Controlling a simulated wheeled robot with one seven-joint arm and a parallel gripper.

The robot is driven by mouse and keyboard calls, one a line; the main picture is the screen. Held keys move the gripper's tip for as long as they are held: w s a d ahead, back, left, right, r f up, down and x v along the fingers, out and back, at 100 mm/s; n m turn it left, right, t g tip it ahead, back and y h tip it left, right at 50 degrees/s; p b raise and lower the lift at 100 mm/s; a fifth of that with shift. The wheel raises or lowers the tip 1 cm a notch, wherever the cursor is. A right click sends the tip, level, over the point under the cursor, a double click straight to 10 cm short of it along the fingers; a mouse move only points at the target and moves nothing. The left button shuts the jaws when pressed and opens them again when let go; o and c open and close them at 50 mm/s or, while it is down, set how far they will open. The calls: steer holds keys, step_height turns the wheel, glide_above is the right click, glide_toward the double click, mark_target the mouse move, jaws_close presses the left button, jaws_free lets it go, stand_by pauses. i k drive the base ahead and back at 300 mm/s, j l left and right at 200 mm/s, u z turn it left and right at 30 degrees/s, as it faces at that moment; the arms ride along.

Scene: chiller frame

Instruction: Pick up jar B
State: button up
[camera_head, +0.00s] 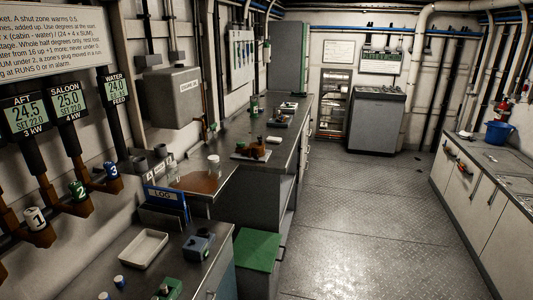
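I cannot make out a jar marked B; no letter is readable on any small container. Small white containers with blue tops, one of them a blue-topped container (119,282), stand on the near counter at the lower left. A small white round container (213,158) stands farther back, on the shiny surface with a brown patch. A green and white container (254,104) stands on the long counter farther off. All of these look upright. My gripper is not in view.
The near counter holds a white tray (143,250), a blue-grey device (198,246) and a green block (168,289). A blue LOG holder (167,198) stands behind them. The floor (350,220) is clear.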

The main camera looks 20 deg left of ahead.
mark_target(214, 172)
steer(key=i+l+u, duration=0.1)
steer(key=i, duration=0.5)
steer(key=i+l+u, duration=0.1)
steer(key=i, duration=0.5)
steer(key=i+l+u, duration=0.15)
steer(key=u, duration=0.25)
steer(key=i+l+u, duration=0.25)
steer(key=u, duration=0.2)
steer(key=i+l+u, duration=0.2)
steer(key=l+u, duration=0.2)
steer(key=i+l+u, duration=0.15)
steer(key=l+u, duration=0.15)
steer(key=u, duration=0.15)
steer(key=i+l+u, duration=0.15)
steer(key=u, duration=0.3)
steer(key=i+l+u, duration=0.1)
steer(key=u, duration=0.4)
steer(key=l+u, duration=0.6)
steer(key=u, duration=0.35)
steer(key=l+u, duration=0.3)
steer(key=u, duration=0.15)
steer(key=l+u, duration=0.3)
steer(key=u, duration=0.15)
steer(key=l+u, duration=0.2)
steer(key=k+l+u, duration=0.1)
steer(key=l+u, duration=0.15)
